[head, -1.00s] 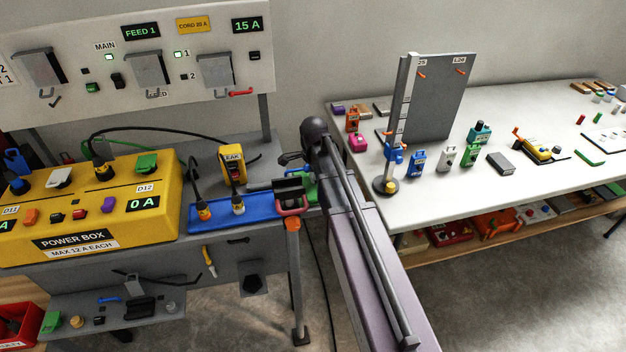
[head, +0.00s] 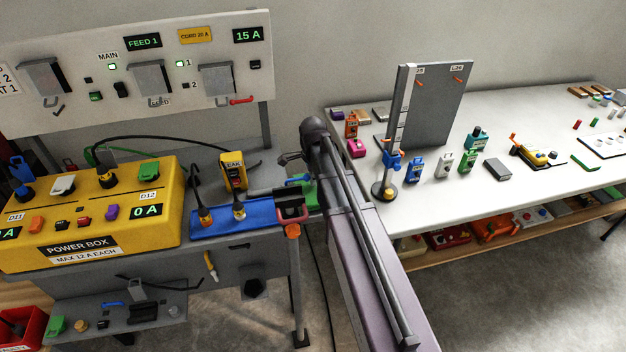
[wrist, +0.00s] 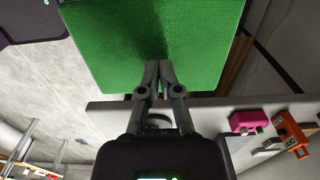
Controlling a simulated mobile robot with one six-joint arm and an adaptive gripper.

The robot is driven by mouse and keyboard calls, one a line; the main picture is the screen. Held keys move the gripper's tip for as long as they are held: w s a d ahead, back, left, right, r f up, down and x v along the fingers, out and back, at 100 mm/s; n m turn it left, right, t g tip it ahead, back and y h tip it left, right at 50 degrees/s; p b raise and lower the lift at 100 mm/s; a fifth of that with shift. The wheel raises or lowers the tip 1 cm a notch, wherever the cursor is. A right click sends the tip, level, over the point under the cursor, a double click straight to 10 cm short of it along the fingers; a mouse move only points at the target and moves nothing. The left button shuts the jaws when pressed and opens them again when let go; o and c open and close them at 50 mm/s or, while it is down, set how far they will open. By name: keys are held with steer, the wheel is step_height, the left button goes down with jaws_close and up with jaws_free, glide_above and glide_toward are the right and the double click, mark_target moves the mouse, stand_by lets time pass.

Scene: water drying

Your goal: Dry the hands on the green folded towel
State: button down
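The green towel (wrist: 185,35) fills the upper middle of the wrist view, with a darker patch at its middle, just beyond my fingertips. In the head view a green piece, likely the same towel (head: 302,194), shows between the blue mat and my arm, mostly hidden by the arm. My gripper (wrist: 160,66) has its two fingers together at the tips, with nothing seen between them. The tips overlap the towel's near part in the picture; I cannot tell whether they touch it.
A yellow power box (head: 120,225) and a blue mat (head: 215,222) with plugs sit on the left bench. A white table (head: 400,215) with a grey upright panel (head: 440,100) and several small coloured devices stands on the right. A gap with a hanging cable separates them.

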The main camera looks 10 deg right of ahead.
step_height(320, 180, up, 12)
steer(key=p, duration=1.1)
steer(key=shift+s+f, duration=0.15)
steer(key=shift+f, duration=0.1)
steer(key=shift+s, duration=0.1)
